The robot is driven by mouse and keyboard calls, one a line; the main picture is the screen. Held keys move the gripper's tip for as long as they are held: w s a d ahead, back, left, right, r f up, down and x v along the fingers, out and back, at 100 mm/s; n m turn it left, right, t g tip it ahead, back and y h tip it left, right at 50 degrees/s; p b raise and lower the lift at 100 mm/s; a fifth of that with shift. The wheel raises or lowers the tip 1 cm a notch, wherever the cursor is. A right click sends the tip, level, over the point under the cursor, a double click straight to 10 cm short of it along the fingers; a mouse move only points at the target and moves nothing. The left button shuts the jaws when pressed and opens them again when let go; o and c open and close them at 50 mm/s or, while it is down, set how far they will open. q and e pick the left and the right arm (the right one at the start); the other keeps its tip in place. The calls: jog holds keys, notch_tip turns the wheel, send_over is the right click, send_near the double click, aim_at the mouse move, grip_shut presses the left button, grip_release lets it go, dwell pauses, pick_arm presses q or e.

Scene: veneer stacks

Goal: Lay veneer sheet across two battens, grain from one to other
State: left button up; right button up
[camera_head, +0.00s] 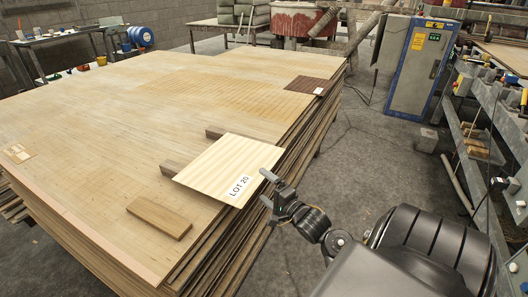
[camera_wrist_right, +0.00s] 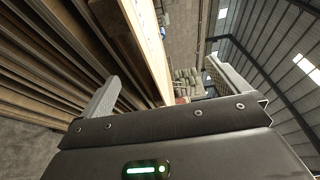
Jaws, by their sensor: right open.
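The pale veneer sheet (camera_head: 222,167), labelled LOT 20, lies across two battens on the large veneer stack (camera_head: 130,105). The far batten (camera_head: 216,132) and the near batten (camera_head: 171,168) each stick out on its left. My right gripper (camera_head: 267,188) is open at the sheet's right edge, beside the stack. In the right wrist view the fingers (camera_wrist_right: 162,88) are wide apart, with a pale wood edge (camera_wrist_right: 146,45) between them in the picture; contact cannot be told. My left gripper is out of view.
A loose brown wood block (camera_head: 160,217) lies nearer on the stack. A dark sheet (camera_head: 312,86) lies at its far right and a small piece (camera_head: 18,153) at its left. A blue cabinet (camera_head: 416,70) and a cluttered bench (camera_head: 492,90) stand right; floor between is mostly clear.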

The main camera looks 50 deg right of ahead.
pick_arm(q)
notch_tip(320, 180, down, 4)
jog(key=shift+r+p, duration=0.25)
jog(key=shift+p, duration=0.35)
pick_arm(e)
jog(key=s, duration=0.9)
jog(key=shift+s+a, duration=0.35)
jog(key=shift+a, duration=0.05)
